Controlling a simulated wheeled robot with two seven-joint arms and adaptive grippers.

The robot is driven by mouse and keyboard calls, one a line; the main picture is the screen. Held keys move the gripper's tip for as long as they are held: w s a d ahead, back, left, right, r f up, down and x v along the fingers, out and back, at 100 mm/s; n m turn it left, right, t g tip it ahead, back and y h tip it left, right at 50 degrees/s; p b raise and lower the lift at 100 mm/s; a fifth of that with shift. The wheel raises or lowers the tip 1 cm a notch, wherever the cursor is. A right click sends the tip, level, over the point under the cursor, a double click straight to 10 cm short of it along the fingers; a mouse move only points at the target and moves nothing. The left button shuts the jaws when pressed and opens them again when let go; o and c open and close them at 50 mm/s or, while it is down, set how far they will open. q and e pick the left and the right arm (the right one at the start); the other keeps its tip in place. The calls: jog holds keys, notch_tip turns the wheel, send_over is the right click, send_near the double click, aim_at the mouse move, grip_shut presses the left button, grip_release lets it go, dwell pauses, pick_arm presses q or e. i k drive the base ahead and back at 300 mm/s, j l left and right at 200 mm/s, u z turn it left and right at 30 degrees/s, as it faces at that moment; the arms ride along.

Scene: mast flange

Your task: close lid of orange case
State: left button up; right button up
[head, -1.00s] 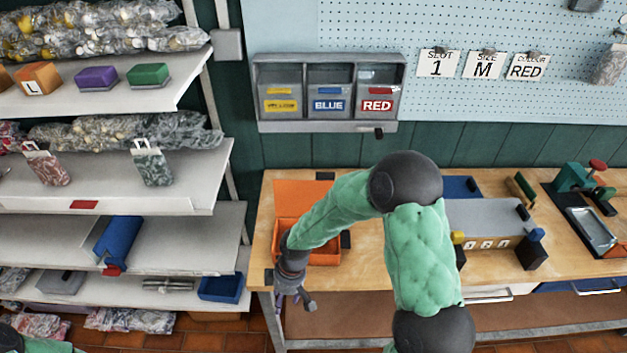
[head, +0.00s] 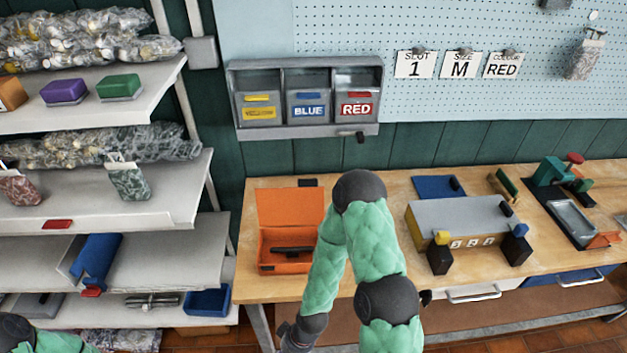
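The orange case (head: 262,257) stands on the left end of the wooden workbench with its lid (head: 290,209) open, raised at the back. A dark, elongated item (head: 292,249) lies inside it. My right arm's green links bend down in front of the bench, just right of the case. Its dark wrist is at the bottom edge of the head view, and the fingers are cut off below it. The arm is apart from the lid. My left arm shows only at the lower left corner, with its gripper out of view.
A grey-topped fixture (head: 462,217) with black feet stands right of my arm on the workbench (head: 375,276). A blue mat (head: 437,186) lies behind it. Labelled bins (head: 307,105) hang on the wall above the case. Shelves (head: 150,262) stand to the left.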

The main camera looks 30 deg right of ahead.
aim_at(304, 205)
jog(key=i+l+z, duration=0.1)
jog(key=z, duration=0.3)
jog(key=i+l+z, duration=0.1)
jog(key=z, duration=0.35)
jog(key=j, duration=0.25)
jog(key=u, duration=0.05)
